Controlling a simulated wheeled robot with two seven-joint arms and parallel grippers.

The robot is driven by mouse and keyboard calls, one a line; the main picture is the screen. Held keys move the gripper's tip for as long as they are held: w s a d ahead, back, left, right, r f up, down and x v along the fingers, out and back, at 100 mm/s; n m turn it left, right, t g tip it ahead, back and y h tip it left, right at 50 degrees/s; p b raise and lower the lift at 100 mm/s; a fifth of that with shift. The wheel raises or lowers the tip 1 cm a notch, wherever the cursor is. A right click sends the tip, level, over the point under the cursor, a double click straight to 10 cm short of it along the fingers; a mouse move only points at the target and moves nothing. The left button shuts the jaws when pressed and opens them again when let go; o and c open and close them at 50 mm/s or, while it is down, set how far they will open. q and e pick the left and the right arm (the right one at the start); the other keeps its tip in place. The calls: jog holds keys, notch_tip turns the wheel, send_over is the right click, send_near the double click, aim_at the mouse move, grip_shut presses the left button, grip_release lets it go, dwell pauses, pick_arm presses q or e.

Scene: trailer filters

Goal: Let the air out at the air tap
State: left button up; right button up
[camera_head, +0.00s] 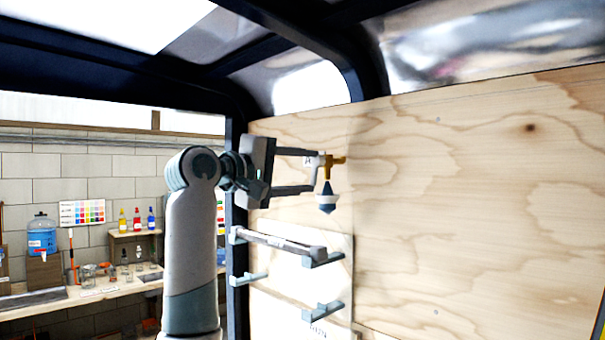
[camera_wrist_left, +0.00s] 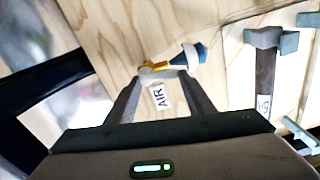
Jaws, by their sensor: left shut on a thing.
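The air tap (camera_head: 338,160) is a small brass-yellow fitting on the plywood wall, with a white part at its left. A blue and white cone-shaped piece (camera_head: 326,197) hangs under it. My left gripper (camera_head: 312,174) reaches the tap from the left. In the left wrist view, the gripper (camera_wrist_left: 163,76) has its fingertips on either side of the tap (camera_wrist_left: 155,67) and is shut on it. Exactly which part it grips is hard to tell. A white label reading AIR (camera_wrist_left: 158,96) shows between the fingers. My right gripper is not in view.
A dark frame post (camera_head: 237,285) stands at the left. Beyond it is a workbench with a blue water jug (camera_head: 42,236) and bottles. The plywood at right is bare.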

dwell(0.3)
pick_arm(q)
jog(key=o, duration=1.1)
jog(key=shift+c, duration=0.2)
jog(key=shift+a, duration=0.1)
jog(key=b+v, duration=0.8)
jog(key=v, duration=0.9)
jog(key=shift+s+a, duration=0.1)
jog(key=shift+a, duration=0.05)
